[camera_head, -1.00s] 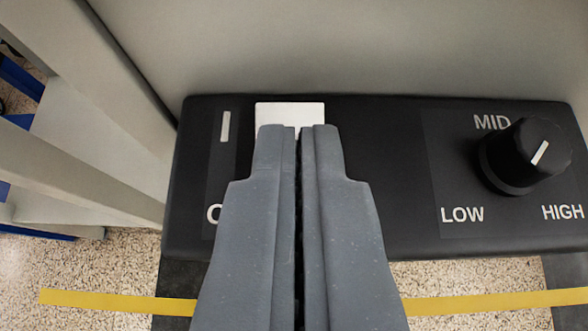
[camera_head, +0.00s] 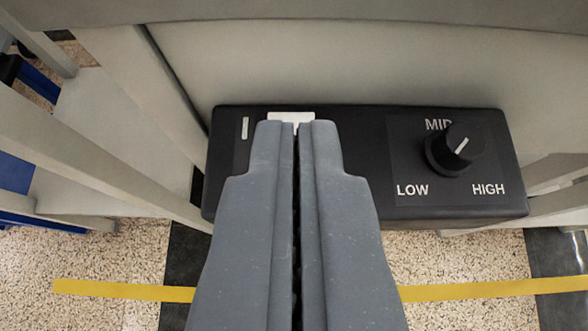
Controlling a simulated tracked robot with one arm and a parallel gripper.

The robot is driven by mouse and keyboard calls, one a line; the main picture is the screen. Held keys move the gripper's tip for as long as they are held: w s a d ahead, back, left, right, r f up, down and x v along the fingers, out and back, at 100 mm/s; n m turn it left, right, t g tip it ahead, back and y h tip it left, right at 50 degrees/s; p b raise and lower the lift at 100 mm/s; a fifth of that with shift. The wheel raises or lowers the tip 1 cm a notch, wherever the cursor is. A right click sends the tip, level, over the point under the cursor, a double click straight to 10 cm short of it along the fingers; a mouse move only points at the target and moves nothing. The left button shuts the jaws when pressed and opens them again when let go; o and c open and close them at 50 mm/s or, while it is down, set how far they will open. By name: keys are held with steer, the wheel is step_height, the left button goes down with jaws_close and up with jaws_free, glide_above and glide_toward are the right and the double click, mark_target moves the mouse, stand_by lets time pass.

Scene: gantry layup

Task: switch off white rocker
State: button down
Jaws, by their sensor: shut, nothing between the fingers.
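The white rocker (camera_head: 291,115) sits on the left part of a black control box (camera_head: 357,165). Only its top strip shows above my fingertips; the rest is hidden behind them. A white bar mark (camera_head: 245,128) is printed to its left. The lower label that would be beside it is hidden by my gripper. My gripper (camera_head: 297,127) is shut and empty, its tips in front of the rocker in the picture. I cannot see any contact, and the rocker's tilt cannot be told.
A black knob (camera_head: 456,150) with a white pointer stands on the right of the box, among the labels MID, LOW and HIGH. A pale grey panel (camera_head: 350,65) rises behind the box. Grey frame posts stand at the left. A yellow line (camera_head: 465,290) crosses the speckled floor.

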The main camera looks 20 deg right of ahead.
steer(key=s+f+v, duration=0.1)
steer(key=v, duration=0.6)
steer(key=shift+f+p, duration=0.2)
steer(key=shift+p, duration=0.25)
steer(key=shift+a+r, duration=0.1)
steer(key=shift+a, duration=0.05)
steer(key=w+a+r+n+t+y, duration=0.1)
steer(key=a+r+y, duration=0.1)
steer(key=r, duration=1.4)
steer(key=w+a+r+n+t+y, duration=0.1)
steer(key=w+a+r+y, duration=0.15)
steer(key=r, duration=1.25)
steer(key=s+d+r, duration=0.2)
steer(key=s+r, duration=0.4)
steer(key=r, duration=0.3)
steer(key=s+d+r+n+t, duration=0.1)
steer(key=s+d+r, duration=0.1)
steer(key=s+r, duration=0.4)
steer(key=s+d+r+t, duration=0.1)
steer(key=s+r, duration=0.6)
steer(key=r, duration=0.7)
steer(key=shift+d+n+h, duration=0.3)
steer(key=shift+d+h, duration=0.15)
steer(key=shift+d, duration=0.15)
steer(key=shift+s, duration=0.2)
